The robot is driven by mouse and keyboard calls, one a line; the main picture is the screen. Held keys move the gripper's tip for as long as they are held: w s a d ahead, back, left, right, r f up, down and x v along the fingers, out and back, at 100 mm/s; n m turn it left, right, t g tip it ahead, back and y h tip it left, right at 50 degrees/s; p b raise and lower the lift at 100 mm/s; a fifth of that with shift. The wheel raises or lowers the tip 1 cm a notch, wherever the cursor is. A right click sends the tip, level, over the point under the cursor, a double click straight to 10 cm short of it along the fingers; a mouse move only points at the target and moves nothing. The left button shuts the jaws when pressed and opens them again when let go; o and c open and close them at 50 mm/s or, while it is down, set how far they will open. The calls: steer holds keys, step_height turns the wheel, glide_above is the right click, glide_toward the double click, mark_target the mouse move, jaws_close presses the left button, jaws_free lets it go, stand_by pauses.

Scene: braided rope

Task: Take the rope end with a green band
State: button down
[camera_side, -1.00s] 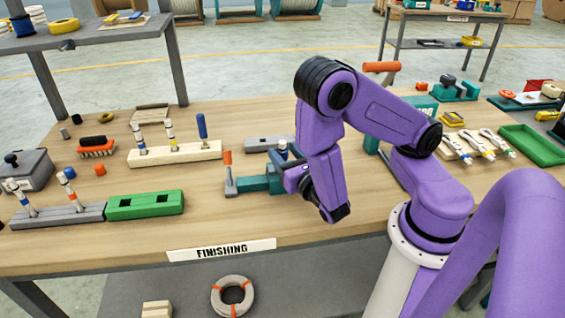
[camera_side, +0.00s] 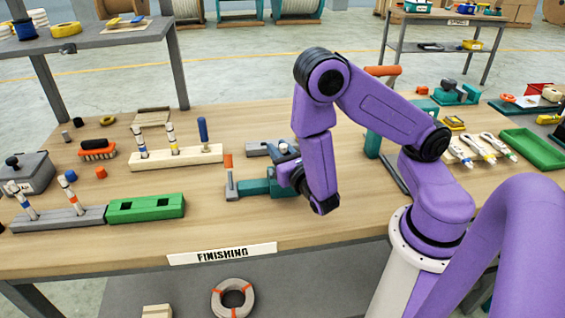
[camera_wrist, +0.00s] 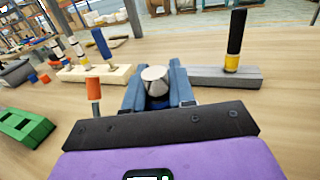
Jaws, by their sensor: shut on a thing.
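My gripper (camera_wrist: 157,76) is shut on a white, round-ended piece (camera_wrist: 154,80) that looks like a rope end, held between its two blue-grey fingers. No green band shows on it in either view. In the side view my gripper is at the teal vise (camera_side: 252,187), and my wrist hides the held piece there. White rope ends with blue and orange bands (camera_side: 67,188) stand in the grey block at the left. Rope ends with dark and yellow bands (camera_side: 171,138) stand in the cream block.
A black and yellow handle (camera_wrist: 234,45) stands in a grey block behind my gripper. Banded ropes (camera_side: 480,148) and a green tray (camera_side: 533,147) lie at the right.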

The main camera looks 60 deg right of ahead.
step_height(320, 180, up, 10)
stand_by(1.1)
